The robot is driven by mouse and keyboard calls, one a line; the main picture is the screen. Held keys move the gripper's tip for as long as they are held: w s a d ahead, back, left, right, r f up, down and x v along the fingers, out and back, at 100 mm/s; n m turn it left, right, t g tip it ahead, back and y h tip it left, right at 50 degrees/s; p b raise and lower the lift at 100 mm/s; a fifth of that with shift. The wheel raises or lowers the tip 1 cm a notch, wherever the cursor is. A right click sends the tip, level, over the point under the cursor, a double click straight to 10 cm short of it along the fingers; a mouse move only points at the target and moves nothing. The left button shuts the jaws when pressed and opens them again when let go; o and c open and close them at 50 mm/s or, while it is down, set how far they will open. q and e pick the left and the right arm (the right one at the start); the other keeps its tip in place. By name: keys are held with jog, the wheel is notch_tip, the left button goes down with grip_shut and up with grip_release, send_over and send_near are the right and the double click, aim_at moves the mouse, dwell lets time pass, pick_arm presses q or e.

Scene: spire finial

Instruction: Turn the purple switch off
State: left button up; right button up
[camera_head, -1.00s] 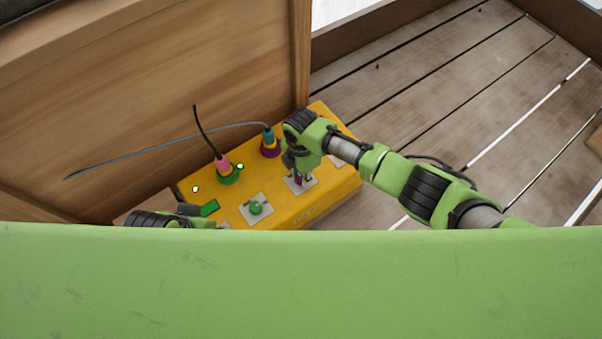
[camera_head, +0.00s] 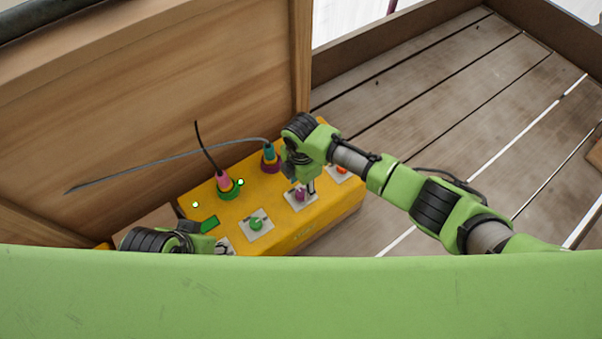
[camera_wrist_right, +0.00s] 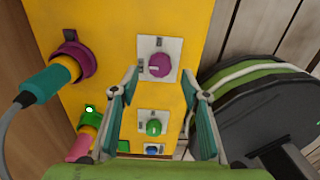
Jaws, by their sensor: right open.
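The purple switch (camera_head: 300,194) is a round knob on a white plate, on the front part of the yellow box (camera_head: 283,232). It also shows in the right wrist view (camera_wrist_right: 160,64), with a pale mark on its knob. My right gripper (camera_wrist_right: 166,84) is open, and its fingers point at the plate from either side, apart from the knob. In the head view the right gripper (camera_head: 308,184) is just above the purple switch. My left gripper (camera_head: 222,246) is at the left end of the box, partly hidden by my green body, so its fingers are unclear.
A green knob (camera_head: 256,224) is left of the purple switch, and an orange-red one (camera_head: 341,169) is right of it. A pink plug (camera_head: 224,181) and a teal plug (camera_head: 269,152) with cables stand behind. A wooden panel (camera_head: 150,110) rises behind the box.

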aim_at(301, 193)
notch_tip(301, 193, up, 8)
jog(key=shift+s, duration=0.1)
dwell(0.7)
